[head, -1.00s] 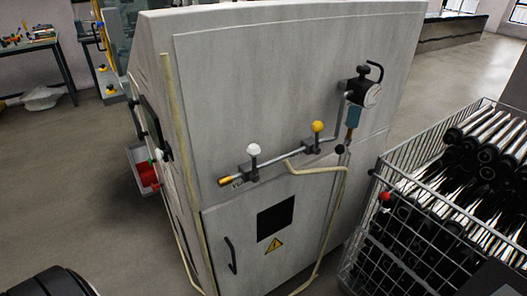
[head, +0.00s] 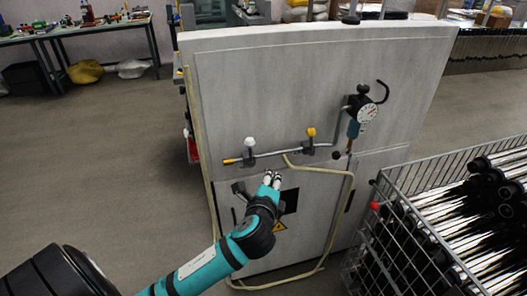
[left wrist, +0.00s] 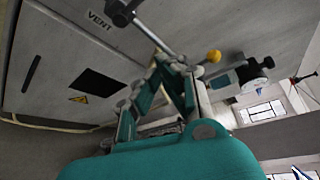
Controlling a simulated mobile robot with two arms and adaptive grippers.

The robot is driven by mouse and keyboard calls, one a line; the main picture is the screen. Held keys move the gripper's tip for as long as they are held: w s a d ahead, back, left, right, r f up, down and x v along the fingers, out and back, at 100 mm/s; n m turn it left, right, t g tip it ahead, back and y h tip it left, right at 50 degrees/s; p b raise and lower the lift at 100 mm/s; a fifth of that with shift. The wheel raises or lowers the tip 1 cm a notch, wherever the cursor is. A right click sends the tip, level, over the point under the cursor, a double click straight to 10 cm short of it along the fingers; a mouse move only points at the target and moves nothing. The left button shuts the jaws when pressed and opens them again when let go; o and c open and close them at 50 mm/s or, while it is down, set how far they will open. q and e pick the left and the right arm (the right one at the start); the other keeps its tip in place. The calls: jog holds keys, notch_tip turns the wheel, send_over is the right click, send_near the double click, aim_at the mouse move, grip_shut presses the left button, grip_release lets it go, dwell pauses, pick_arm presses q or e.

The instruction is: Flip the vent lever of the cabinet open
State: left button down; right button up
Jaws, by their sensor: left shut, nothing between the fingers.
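The pale grey cabinet (head: 270,90) stands in the middle of the head view. A pipe (head: 280,154) runs along its front. On it sit a white-knobbed lever (head: 249,143), at the left end, and a yellow-knobbed lever (head: 311,133); both point up. In the left wrist view the VENT label (left wrist: 101,21) is beside the left valve (left wrist: 121,11), whose knob is out of frame; the yellow knob (left wrist: 213,56) also shows. My left gripper (head: 272,178) is shut and empty, below the pipe between the two levers, apart from the white one. My right gripper is not in view.
A wire basket (head: 400,230) of dark-ended rods is at the right. A cabinet door with a warning sign (head: 279,227) lies behind my left arm.

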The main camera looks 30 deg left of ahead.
aim_at(250, 152)
pick_arm(q)
jog(key=r, duration=0.2)
jog(key=shift+s+a+r, duration=0.1)
jog(key=shift+s+r, duration=0.25)
jog(key=shift+r, duration=0.05)
jog(key=shift+a, duration=0.1)
jog(key=w+a+p, duration=0.4)
jog(key=w+a, duration=0.2)
jog(key=shift+w+a+f, duration=0.2)
jog(key=shift+w+a, duration=0.1)
jog(key=shift+t, duration=0.3)
